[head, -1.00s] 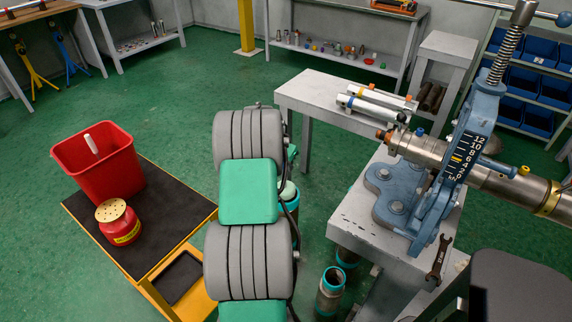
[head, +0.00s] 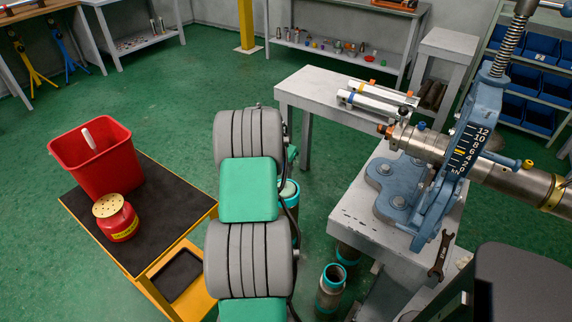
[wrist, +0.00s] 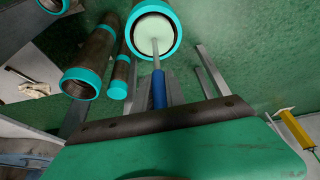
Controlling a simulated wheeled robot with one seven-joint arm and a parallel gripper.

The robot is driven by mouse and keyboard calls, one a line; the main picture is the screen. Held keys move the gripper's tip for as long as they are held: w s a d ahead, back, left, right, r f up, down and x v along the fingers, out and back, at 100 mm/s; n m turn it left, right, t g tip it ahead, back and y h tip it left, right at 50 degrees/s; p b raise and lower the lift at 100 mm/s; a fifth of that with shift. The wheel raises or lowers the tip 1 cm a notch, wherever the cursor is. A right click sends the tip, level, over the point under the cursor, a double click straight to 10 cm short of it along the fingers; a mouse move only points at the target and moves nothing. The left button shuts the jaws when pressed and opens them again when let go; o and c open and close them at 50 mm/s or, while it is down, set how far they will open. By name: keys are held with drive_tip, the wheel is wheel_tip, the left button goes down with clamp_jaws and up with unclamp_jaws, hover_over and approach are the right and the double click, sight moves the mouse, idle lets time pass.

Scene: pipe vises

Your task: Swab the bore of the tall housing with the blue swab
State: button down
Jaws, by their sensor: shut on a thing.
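The tall housing is a dark pipe with a teal rim (wrist: 174,44) at the top of the wrist view. It also shows in the head view (head: 295,207), partly hidden behind my arm. The blue swab has a blue handle (wrist: 159,88), a thin grey rod and a pale round head. The head sits at the housing's mouth, ringed by the teal rim; how deep it sits I cannot tell. My gripper (wrist: 160,98) is shut on the blue handle, its grey fingers partly hidden by my green arm cover.
Other teal-rimmed pipes (wrist: 88,72) stand close beside the housing. A grey vise table (head: 350,215) with a blue vise (head: 440,190) holding a steel pipe is at right. A red bucket (head: 100,175) and red can (head: 117,220) stand on the cart at left.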

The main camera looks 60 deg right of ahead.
drive_tip(key=shift+f+b, duration=1)
drive_tip(key=shift+f, duration=0.55)
drive_tip(key=shift+r+n+t+p, duration=0.3)
drive_tip(key=shift+r+n+t, duration=0.3)
drive_tip(key=shift+n, duration=0.5)
drive_tip(key=shift+w+r+n+t, duration=0.1)
drive_tip(key=shift+r+n+t, duration=0.35)
drive_tip(key=shift+n, duration=0.75)
drive_tip(key=shift+r, duration=0.1)
drive_tip(key=m, duration=0.1)
drive_tip(key=f+m+g+b, duration=0.1)
drive_tip(key=m+g, duration=0.1)
drive_tip(key=m, duration=0.1)
drive_tip(key=shift+f, duration=0.25)
drive_tip(key=m, duration=0.1)
drive_tip(key=m+g+b, duration=0.1)
drive_tip(key=m, duration=0.3)
drive_tip(key=shift+s+f+g+y, duration=0.2)
drive_tip(key=shift+f+g+y, duration=0.1)
drive_tip(key=shift+f+g, duration=0.1)
